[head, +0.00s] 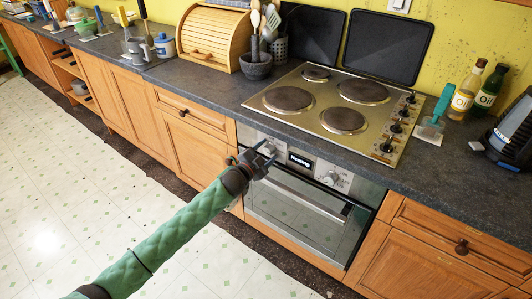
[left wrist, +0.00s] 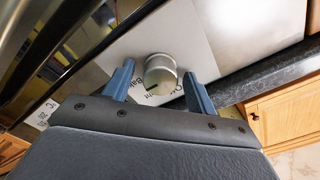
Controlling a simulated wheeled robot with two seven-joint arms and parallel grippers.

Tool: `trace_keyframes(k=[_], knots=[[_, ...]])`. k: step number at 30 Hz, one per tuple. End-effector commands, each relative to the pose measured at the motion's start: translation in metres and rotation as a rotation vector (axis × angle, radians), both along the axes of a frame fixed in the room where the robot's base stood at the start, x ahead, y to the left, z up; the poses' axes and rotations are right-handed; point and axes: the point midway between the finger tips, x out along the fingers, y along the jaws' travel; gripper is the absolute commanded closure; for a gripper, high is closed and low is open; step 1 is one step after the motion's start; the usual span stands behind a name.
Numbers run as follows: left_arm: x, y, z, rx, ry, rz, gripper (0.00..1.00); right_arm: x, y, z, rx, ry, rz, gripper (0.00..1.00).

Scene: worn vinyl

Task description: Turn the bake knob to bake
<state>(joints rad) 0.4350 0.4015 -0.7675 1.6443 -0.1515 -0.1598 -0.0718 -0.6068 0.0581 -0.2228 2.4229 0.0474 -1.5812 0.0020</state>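The bake knob (left wrist: 160,72) is a round silver dial on the oven's steel panel. In the left wrist view it sits between the two blue-grey fingers of my left gripper (left wrist: 158,88), with a gap on each side. Partly hidden lettering, seemingly including "Bake" and "Light", is printed around the knob. In the head view my left gripper (head: 265,157) is open at the left end of the oven panel, in front of that knob (head: 268,146). Which setting the knob points to cannot be read. My right gripper is out of view.
A lit display (head: 300,160) and a second knob (head: 331,179) are to the right on the panel. The oven door handle (head: 305,200) runs below. The counter (head: 220,92) juts above, with a hob (head: 340,100). The floor (head: 70,190) at left is clear.

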Motion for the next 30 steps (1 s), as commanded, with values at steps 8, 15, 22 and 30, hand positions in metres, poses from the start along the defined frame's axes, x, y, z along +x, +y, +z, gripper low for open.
trace_keyframes(k=[8,15,22,30], knots=[[-0.01,0.008,-0.002,0.0,0.0,0.0,0.43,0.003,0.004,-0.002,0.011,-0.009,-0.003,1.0],[-0.041,0.029,-0.002,0.0,0.001,-0.001,0.43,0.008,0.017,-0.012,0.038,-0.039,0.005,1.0],[-0.06,0.044,-0.001,0.0,0.0,0.0,0.43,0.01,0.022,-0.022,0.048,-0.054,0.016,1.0],[-0.063,0.046,0.0,0.0,0.0,0.0,0.43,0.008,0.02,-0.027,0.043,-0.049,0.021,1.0]])
